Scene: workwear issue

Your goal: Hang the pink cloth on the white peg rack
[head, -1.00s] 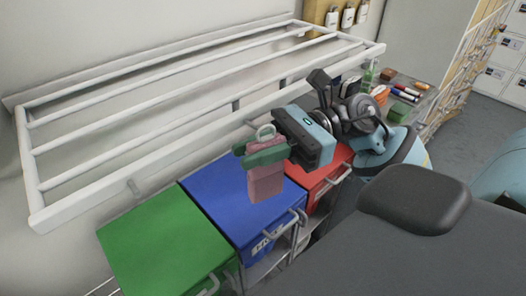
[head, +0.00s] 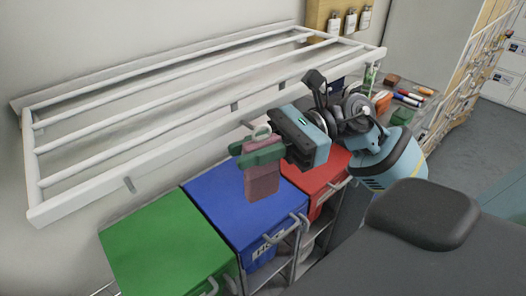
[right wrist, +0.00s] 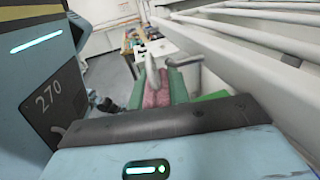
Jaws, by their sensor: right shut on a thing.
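The pink cloth (head: 262,183) hangs down from my right gripper (head: 258,153), whose green fingers are shut on it near its top. A pale loop (head: 262,132) stands up above the fingers. The right wrist view also shows the cloth (right wrist: 157,92) between the two green fingers. The white peg rack (head: 180,147) is on the wall, with long bars and small grey pegs, one of them near its left end (head: 130,184). The cloth is in front of the rack, to the right of that peg and apart from the front rail. My left gripper is not in view.
Green (head: 165,240), blue (head: 225,205) and red (head: 312,180) bins stand in a row below the rack, the blue one under the cloth. A shelf with markers (head: 408,97) and a green block (head: 400,116) lies to the right. Bottles (head: 350,20) hang at the back.

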